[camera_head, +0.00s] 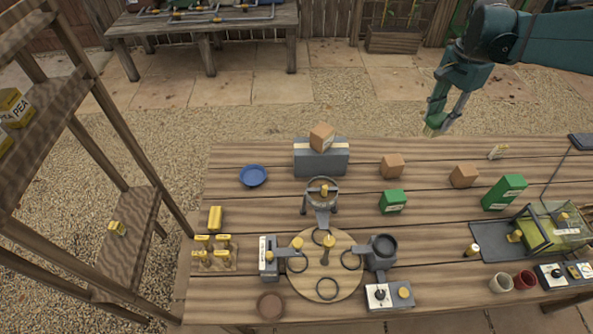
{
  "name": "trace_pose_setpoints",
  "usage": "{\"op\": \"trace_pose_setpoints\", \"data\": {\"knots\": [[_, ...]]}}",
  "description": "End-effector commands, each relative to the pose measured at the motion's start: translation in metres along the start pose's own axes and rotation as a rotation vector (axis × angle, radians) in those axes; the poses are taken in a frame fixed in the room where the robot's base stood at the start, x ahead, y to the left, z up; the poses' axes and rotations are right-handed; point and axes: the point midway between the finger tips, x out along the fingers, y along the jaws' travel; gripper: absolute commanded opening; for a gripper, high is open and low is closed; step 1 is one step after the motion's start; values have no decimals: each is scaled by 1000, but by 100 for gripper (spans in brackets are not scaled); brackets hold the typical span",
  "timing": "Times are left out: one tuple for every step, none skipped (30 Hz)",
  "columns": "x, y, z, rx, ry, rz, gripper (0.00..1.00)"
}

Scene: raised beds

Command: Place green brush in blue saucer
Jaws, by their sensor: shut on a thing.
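The blue saucer (253,176) lies at the back left of the wooden table, and it looks empty. My gripper (441,121) is at the upper right, above the far edge of the table and well to the right of the saucer. It is shut on a small yellow-green thing, which appears to be the green brush (431,129). Only a small part of it shows at the fingertips; the fingers hide the rest.
A grey box (321,158) with a brown block (322,136) on top stands just right of the saucer. Brown blocks (392,166) and green boxes (393,202) stand farther right. A round wooden board (345,280) with fixtures fills the front middle. Shelves (125,245) stand left.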

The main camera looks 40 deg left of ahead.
Motion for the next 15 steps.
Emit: {"op": "trace_pose_setpoints", "data": {"knots": [[0,-12,12,-34,0,0,14],[0,-19,18,-53,0,0,14],[0,-27,26,-78,0,0,14],[0,-34,33,-98,0,0,14],[0,-40,39,-117,0,0,14],[0,-48,48,-142,0,0,14],[0,-54,55,-161,0,0,14],[0,-60,62,-180,0,0,14],[-1,-68,71,-206,0,0,14],[-1,-74,78,-224,0,0,14],[-1,-79,85,-244,0,0,14],[-1,-87,95,-270,0,0,14],[-1,-92,102,-288,0,0,14],[-1,-98,109,-308,0,0,14],[-1,-105,119,-334,0,0,14]]}}
